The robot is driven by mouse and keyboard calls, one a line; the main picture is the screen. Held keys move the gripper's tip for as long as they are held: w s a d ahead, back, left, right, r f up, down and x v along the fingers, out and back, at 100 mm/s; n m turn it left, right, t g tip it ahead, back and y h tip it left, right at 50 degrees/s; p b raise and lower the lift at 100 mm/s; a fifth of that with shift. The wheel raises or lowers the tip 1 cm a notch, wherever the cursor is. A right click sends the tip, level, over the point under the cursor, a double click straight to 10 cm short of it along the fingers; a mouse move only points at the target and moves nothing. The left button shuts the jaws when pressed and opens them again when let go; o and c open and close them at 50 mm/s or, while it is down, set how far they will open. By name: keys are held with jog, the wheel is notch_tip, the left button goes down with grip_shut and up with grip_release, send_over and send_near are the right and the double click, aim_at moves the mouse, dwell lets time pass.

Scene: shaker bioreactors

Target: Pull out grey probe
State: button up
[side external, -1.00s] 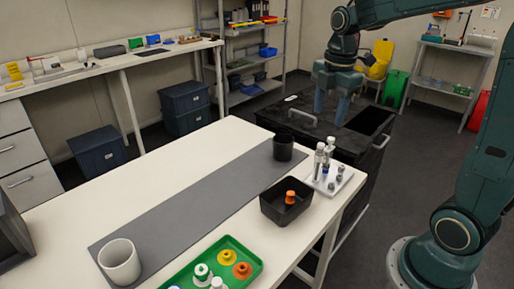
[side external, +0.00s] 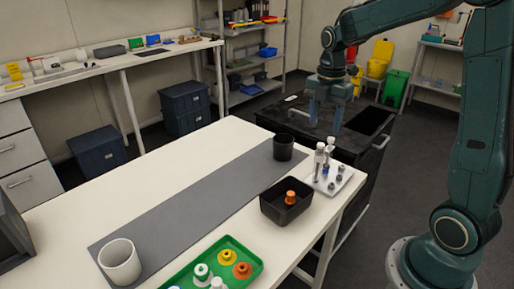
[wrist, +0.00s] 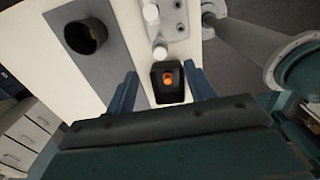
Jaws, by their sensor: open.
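A small white rack (side external: 346,176) stands at the right end of the white table. It holds two tall pieces with white tops (side external: 318,160) and several short grey pieces (side external: 340,170). I cannot tell which of these is the grey probe. In the wrist view the rack (wrist: 181,28) is at the top, with round white tops (wrist: 151,13) at its left edge. My gripper (side external: 325,112) is open and empty, beyond the rack and above the black cart. In the wrist view its two fingers (wrist: 161,90) are apart, either side of the black bin.
A black bin (side external: 271,208) with an orange-topped piece (side external: 290,197) is beside the rack. A dark cup (side external: 283,148) stands on the grey mat (side external: 190,201). A green tray (side external: 186,278) and white cup (side external: 119,262) are at the front. The mat's middle is clear.

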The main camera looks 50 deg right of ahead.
aim_at(320, 152)
notch_tip(320, 152, down, 12)
jog(key=shift+r, duration=0.25)
dwell(0.4)
jog(key=c, duration=1.1)
jog(key=shift+r, duration=4.3)
dwell(1.4)
